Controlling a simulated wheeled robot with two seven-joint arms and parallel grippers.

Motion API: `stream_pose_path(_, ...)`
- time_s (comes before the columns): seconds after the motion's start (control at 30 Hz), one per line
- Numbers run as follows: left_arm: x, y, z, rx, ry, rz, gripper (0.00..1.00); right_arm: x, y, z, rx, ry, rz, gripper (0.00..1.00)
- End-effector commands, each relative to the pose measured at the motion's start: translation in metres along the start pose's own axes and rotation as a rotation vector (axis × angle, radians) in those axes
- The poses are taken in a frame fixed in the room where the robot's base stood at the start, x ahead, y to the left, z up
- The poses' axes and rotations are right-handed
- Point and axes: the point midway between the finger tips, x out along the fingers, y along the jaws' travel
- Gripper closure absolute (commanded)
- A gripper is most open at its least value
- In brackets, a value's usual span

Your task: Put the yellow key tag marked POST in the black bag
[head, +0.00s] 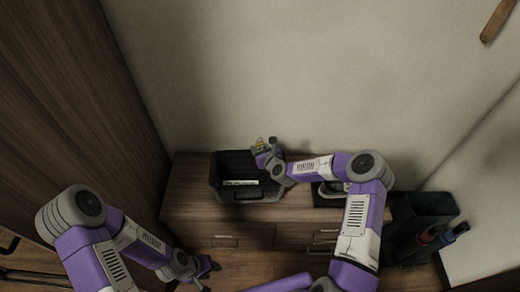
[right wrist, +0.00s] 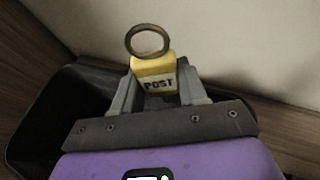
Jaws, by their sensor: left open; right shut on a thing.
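The yellow key tag marked POST (right wrist: 157,72) is between the fingers of my right gripper (right wrist: 158,92), with its metal ring (right wrist: 147,41) sticking out beyond the fingertips. In the head view the tag is a small yellow spot (head: 260,146) at the tip of my right gripper (head: 264,146). The black bag (head: 231,192) stands open on the wooden cabinet, and my right gripper is above its back right side. The bag's dark wall (right wrist: 40,120) also shows in the right wrist view, below the gripper. My left gripper (head: 207,277) is open and empty, low in front of the cabinet.
A pale item (head: 241,183) lies inside the bag. The wooden cabinet (head: 190,208) has drawers with handles. A dark tray (head: 326,199) with a light object sits right of the bag, partly behind my right arm. A dark bin (head: 425,215) stands at the right.

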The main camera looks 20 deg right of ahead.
Motion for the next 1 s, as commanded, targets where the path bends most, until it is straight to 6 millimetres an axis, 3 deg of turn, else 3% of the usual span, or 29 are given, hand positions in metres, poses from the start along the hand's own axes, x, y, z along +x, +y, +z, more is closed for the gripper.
stream_pose_path(0.27,0.009,-0.004,0.0,0.0,0.0,0.0,0.57,0.003,0.0,-0.009,0.0,0.001,0.0,0.87)
stream_pose_path(0.3,0.009,-0.003,0.0,0.0,0.0,0.0,0.57,0.003,0.0,-0.008,0.0,0.001,0.0,0.55)
stream_pose_path(0.47,0.008,-0.003,0.0,0.0,0.0,0.0,0.57,0.003,0.0,-0.007,0.0,0.001,0.0,0.32)
stream_pose_path(0.77,0.007,-0.003,0.0,0.0,0.0,0.0,0.57,0.002,0.0,-0.006,0.0,0.001,0.0,0.32)
stream_pose_path(1.0,-0.009,0.004,0.0,0.0,0.0,0.0,0.57,-0.009,-0.001,0.006,0.0,0.002,0.0,0.32)
